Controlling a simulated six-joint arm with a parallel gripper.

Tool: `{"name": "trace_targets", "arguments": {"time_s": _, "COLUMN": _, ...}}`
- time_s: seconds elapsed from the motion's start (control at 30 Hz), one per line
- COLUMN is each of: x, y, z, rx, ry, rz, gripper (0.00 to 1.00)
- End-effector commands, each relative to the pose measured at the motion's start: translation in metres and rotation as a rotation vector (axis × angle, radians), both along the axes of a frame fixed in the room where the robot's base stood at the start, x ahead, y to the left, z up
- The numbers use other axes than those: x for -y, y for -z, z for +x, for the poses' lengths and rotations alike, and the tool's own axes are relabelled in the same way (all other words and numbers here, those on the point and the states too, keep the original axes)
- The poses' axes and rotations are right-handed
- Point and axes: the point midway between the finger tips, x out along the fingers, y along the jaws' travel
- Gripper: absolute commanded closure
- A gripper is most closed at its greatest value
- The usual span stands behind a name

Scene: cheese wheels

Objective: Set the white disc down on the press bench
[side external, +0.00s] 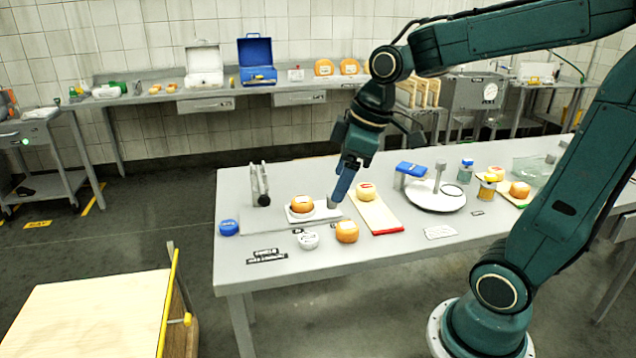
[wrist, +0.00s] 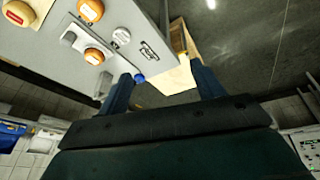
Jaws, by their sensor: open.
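A small white disc (side external: 308,240) with dark print on top lies flat on the grey table, near its front edge. It also shows in the wrist view (wrist: 121,37). A flat grey slab (side external: 262,222) with an upright metal press (side external: 260,186) at its back left looks like the press bench. My gripper (side external: 338,198) points down above the slab's right end, behind and right of the white disc. In the wrist view its two fingers (wrist: 160,74) stand apart with nothing between them.
A blue round piece (side external: 229,228) lies left of the slab. An orange wheel (side external: 347,232) is right of the white disc. A red-ended board (side external: 376,212) with a yellow cheese (side external: 366,191) and a white turntable (side external: 435,198) stand farther right. The front left table is clear except for labels.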

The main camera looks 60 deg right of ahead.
Motion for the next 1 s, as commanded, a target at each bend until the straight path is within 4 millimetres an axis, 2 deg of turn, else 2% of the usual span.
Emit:
{"name": "trace_targets", "arguments": {"time_s": 0.2, "x": -0.021, "y": -0.013, "z": -0.043, "rx": 0.054, "ry": 0.146, "rz": 0.017, "gripper": 0.33}}
{"name": "trace_targets", "arguments": {"time_s": 0.5, "x": -0.033, "y": -0.015, "z": -0.094, "rx": 0.124, "ry": 0.336, "rz": 0.078, "gripper": 0.33}}
{"name": "trace_targets", "arguments": {"time_s": 0.7, "x": -0.034, "y": -0.012, "z": -0.109, "rx": 0.146, "ry": 0.399, "rz": 0.106, "gripper": 0.33}}
{"name": "trace_targets", "arguments": {"time_s": 1.0, "x": -0.034, "y": -0.012, "z": -0.111, "rx": 0.147, "ry": 0.41, "rz": 0.11, "gripper": 0.33}}
